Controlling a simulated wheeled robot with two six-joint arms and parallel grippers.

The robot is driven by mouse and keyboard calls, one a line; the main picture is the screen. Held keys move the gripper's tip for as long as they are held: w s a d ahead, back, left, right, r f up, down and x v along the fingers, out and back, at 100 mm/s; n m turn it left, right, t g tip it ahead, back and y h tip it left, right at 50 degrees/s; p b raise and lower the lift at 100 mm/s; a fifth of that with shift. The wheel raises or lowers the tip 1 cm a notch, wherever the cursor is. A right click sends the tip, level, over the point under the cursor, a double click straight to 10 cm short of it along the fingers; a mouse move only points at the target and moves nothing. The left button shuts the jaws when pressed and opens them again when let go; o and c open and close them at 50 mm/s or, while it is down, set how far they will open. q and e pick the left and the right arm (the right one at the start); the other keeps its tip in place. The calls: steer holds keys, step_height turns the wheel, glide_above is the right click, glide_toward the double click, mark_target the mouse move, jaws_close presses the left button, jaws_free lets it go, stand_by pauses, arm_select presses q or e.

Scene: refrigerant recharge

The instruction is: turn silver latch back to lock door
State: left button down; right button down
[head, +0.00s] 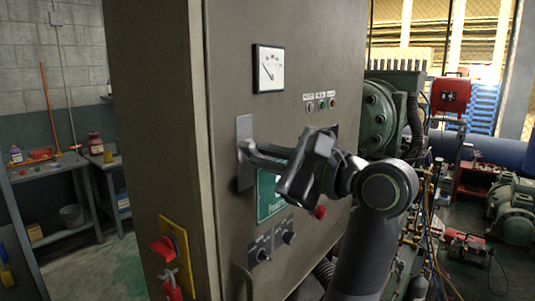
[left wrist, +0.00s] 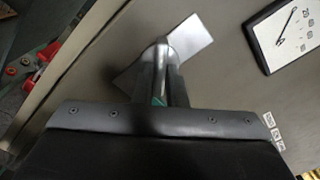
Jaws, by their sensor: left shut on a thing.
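The silver latch has a pale metal plate (head: 244,172) on the left edge of the grey cabinet door (head: 225,70). In the left wrist view the latch plate (left wrist: 192,38) lies at a slant just beyond the fingers. My left gripper (head: 270,158) is in front of the door, reaching the latch from the right. Its fingers (left wrist: 160,65) are shut on the latch handle, which they largely hide. The door appears flush with the cabinet frame. The exact angle of the handle is hard to tell. My right gripper is in neither view.
The door carries a gauge (head: 268,69), small indicator lights (head: 321,105), a green label (head: 268,192) and black knobs (head: 288,236). A red switch (head: 163,248) on a yellow plate sits on the cabinet's side at lower left. Green machinery (head: 378,110) stands at right.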

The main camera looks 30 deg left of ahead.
arm_select(q)
steer(key=shift+f, duration=0.1)
steer(key=shift+m+p, duration=0.65)
steer(key=shift+m, duration=0.15)
steer(key=shift+m+p, duration=0.6)
steer(key=shift+m, duration=0.8)
